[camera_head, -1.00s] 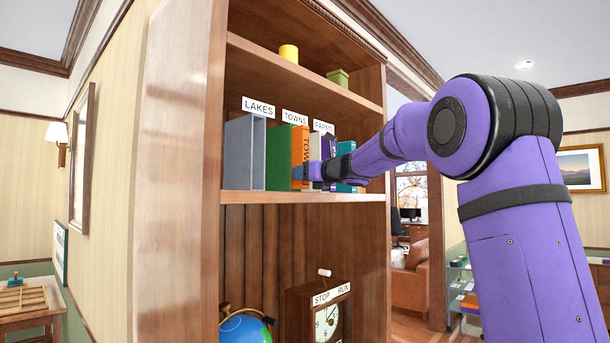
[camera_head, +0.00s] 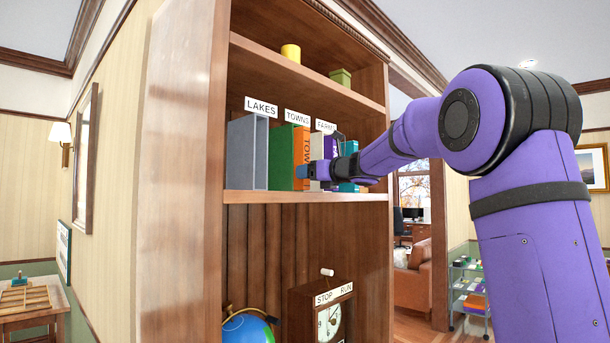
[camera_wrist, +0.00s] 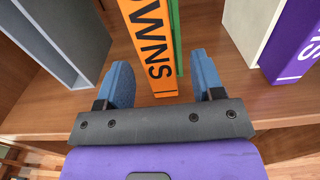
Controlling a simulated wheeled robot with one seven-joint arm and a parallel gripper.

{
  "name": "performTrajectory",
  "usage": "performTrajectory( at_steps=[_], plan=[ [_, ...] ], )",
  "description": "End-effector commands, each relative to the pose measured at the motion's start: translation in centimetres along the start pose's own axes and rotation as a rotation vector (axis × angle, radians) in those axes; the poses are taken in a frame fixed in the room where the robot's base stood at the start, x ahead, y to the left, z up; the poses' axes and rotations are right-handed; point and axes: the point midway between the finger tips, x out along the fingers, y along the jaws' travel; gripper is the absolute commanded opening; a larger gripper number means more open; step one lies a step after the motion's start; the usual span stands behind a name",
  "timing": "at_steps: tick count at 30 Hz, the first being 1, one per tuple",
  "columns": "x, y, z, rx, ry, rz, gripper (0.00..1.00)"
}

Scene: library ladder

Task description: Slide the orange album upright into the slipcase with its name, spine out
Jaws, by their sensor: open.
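The orange album (camera_head: 302,150) stands upright in the green slipcase (camera_head: 280,158) under the TOWNS sign (camera_head: 297,117), its lettered spine facing out. In the wrist view the album (camera_wrist: 153,40) shows "OWNS" on its spine, with a strip of the green slipcase (camera_wrist: 176,40) beside it. I cannot tell how far the spine stands out from the case. My gripper (camera_wrist: 163,82) is open, its blue fingers apart on either side of the spine's lower end, with gaps visible. In the head view my gripper (camera_head: 303,171) is just in front of the spine's lower part.
A grey slipcase (camera_head: 247,152) under the LAKES sign (camera_head: 261,106) stands to the left. A pale case (camera_wrist: 250,25) and a purple album (camera_wrist: 295,45) stand to the right. The shelf (camera_head: 300,196) has a bare front edge. A clock (camera_head: 322,315) and globe (camera_head: 247,328) are below.

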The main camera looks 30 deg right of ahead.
Motion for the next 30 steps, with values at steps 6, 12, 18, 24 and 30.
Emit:
performTrajectory(
  at_steps=[6,12,18,24,30],
  plan=[
    [-4.3,0.0,0.1,0.000,-0.001,-0.002,0.61],
    [-7.2,0.0,0.1,0.001,-0.001,0.000,0.61],
    [-8.3,0.1,0.0,0.001,-0.001,0.001,0.61],
    [-8.4,0.1,0.0,0.001,-0.001,0.001,0.61],
    [-8.4,0.1,0.0,0.001,-0.001,0.001,0.61]
  ],
)
